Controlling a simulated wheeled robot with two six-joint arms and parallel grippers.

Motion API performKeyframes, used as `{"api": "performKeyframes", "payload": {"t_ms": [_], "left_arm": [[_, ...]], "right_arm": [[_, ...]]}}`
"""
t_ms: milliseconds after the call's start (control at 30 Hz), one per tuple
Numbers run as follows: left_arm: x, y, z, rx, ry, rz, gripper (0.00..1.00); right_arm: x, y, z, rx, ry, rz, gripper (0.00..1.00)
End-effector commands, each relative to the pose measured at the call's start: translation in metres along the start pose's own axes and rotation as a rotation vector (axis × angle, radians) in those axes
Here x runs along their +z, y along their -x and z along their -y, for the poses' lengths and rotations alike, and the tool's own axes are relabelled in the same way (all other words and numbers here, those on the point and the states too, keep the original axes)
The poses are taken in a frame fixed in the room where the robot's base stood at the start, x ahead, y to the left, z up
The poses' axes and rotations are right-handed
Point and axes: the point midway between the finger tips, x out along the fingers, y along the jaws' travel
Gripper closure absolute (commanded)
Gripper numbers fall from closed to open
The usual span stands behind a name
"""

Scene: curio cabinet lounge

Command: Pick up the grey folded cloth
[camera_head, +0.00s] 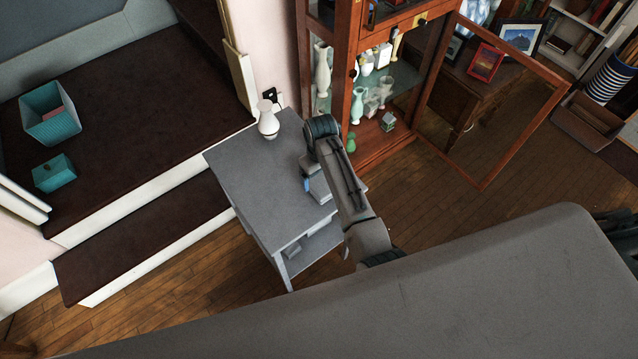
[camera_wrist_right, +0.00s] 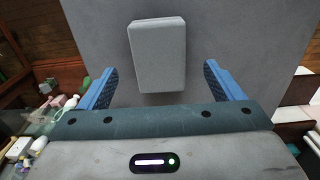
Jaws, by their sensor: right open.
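The grey folded cloth (camera_wrist_right: 158,55) is a light grey, flat rectangular block in the right wrist view. It lies on the darker grey top of a small table (camera_head: 245,165). My right gripper (camera_wrist_right: 161,70) is open, with its two blue fingers apart on either side of the cloth's near part, and a gap shows on each side. In the head view, the right gripper (camera_head: 309,186) is low over the table's right part, and my arm hides much of that area. My left gripper is not in view.
A white vase (camera_head: 268,120) stands at the table's back corner. A wooden curio cabinet (camera_head: 345,100) with several vases is right behind the table, its glass door (camera_head: 490,120) open. Dark steps (camera_head: 150,235) lie left, with a teal bin (camera_head: 50,115) and teal box (camera_head: 54,173).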

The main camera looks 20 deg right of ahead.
Motion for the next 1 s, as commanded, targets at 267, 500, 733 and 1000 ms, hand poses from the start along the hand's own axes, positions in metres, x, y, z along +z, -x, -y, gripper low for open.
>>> {"api": "performKeyframes", "payload": {"t_ms": [267, 500, 733, 1000], "left_arm": [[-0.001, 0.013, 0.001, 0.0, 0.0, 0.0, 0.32], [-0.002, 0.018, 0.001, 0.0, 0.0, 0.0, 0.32], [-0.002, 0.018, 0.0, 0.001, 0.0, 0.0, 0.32], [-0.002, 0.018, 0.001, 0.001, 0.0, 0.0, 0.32]], "right_arm": [[-0.003, -0.022, -0.001, 0.0, 0.0, 0.003, 0.13], [-0.005, -0.051, -0.002, 0.001, 0.0, 0.001, 0.13], [-0.005, -0.055, -0.002, 0.001, -0.001, -0.001, 0.13], [-0.005, -0.055, -0.002, 0.001, -0.001, -0.001, 0.52]]}}
